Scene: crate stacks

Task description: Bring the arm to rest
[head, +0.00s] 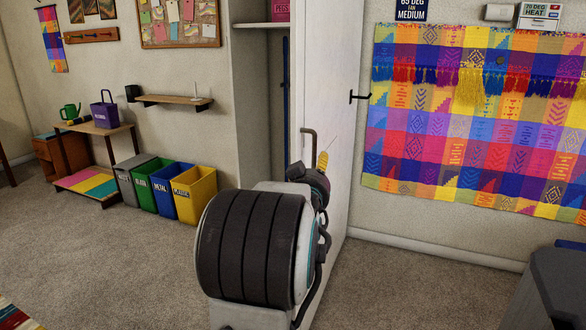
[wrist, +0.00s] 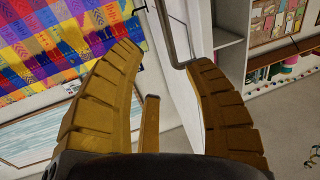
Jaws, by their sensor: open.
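My gripper shows in the wrist view (wrist: 163,55) with its two ribbed yellow fingers spread wide and nothing held between them. In the head view only a yellow finger (head: 322,162) shows above my arm, in front of the white door; the rest is hidden. A grey metal door handle (head: 309,140) is close beside it. In the wrist view the handle (wrist: 168,35) runs down between the fingertips and bends behind the right one; I cannot tell whether they touch. The white door (head: 340,90) stands open from a closet.
The closet (head: 262,24) holds a shelf with a pink box (head: 280,10). Several bins stand left, including a yellow one (head: 194,195), near a low table with a purple basket (head: 105,110). A colorful cloth (head: 475,120) hangs right.

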